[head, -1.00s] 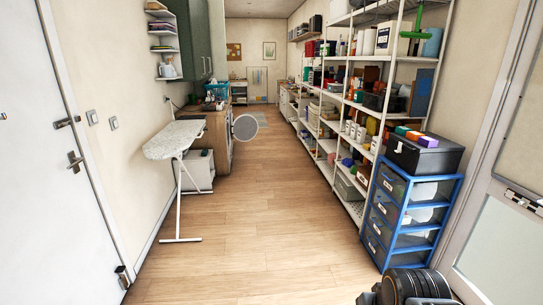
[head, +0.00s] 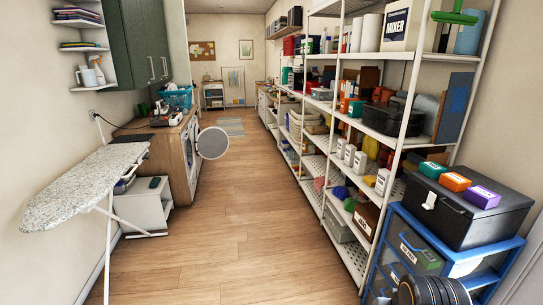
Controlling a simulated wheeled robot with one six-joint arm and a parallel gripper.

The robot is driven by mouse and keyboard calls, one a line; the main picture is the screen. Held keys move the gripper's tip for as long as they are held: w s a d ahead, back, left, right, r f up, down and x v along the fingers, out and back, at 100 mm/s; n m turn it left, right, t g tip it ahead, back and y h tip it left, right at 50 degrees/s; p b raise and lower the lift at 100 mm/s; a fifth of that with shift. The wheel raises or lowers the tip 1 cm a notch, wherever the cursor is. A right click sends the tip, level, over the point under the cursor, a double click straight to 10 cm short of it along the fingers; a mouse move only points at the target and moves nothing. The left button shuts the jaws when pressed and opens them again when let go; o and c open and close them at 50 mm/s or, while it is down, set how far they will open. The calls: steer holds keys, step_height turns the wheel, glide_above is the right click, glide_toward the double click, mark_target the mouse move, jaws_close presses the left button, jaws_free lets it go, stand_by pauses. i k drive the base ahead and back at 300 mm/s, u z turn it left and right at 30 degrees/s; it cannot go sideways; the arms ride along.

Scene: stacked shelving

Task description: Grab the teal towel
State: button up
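Folded cloths (head: 76,14) in several colours lie on the upper white corner shelf at the top left. Another thin folded stack (head: 80,44) lies on the shelf below it. They are small at this distance, and I cannot tell for sure which one is the teal towel. A dark ribbed part of my own arm shows at the bottom right edge. My gripper's fingers are not in view.
An ironing board (head: 85,185) stands at the left, below the corner shelves. A washing machine with its round door (head: 213,143) open juts into the aisle. A blue drawer unit (head: 410,258) and white shelving (head: 325,150) line the right. The wooden floor (head: 245,220) between is clear.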

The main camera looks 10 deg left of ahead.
mark_target(154, 183)
steer(key=u, duration=0.05)
steer(key=i, duration=2.35)
steer(key=u, duration=0.95)
steer(key=i, duration=2.15)
steer(key=u, duration=1.4)
steer(key=i, duration=0.9)
steer(key=u, duration=0.3)
